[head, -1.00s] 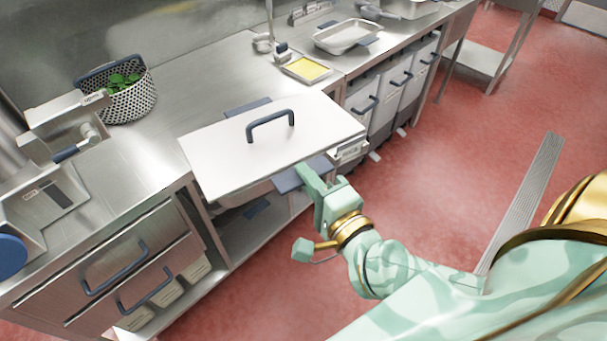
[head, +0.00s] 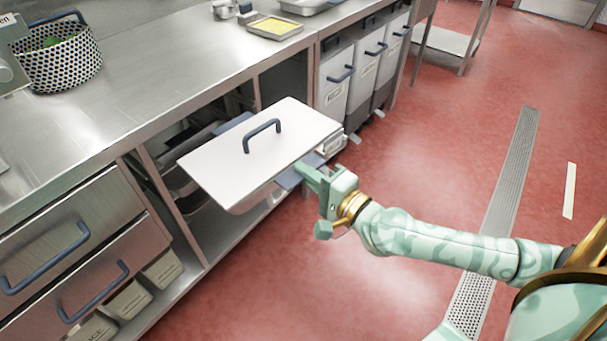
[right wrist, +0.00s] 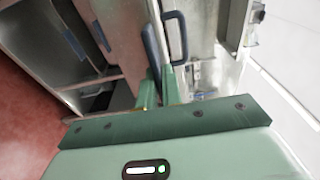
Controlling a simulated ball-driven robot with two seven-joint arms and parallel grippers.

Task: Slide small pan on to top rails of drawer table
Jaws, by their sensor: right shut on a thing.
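The small pan (head: 248,202) is steel, with a flat pale lid (head: 225,165) and a blue lid handle (head: 262,135). It is held roughly level in front of the drawer table's open bay, lower than the worktop, its far part at the opening. My right gripper (head: 308,174) is shut on the pan's near blue side handle (head: 288,181). The right wrist view also shows the fingers (right wrist: 158,88) closed at a blue handle (right wrist: 151,48). The drawer table (head: 120,120) has a steel top. Its top rails are hidden behind the pan and lid. My left gripper is not in view.
Two drawers with blue handles (head: 50,262) are left of the bay. A lower shelf (head: 235,232) lies under the pan. White bins (head: 362,68) stand right of the bay. A basket (head: 62,65) and yellow-filled tray (head: 274,27) are on the worktop. Red floor in front is open.

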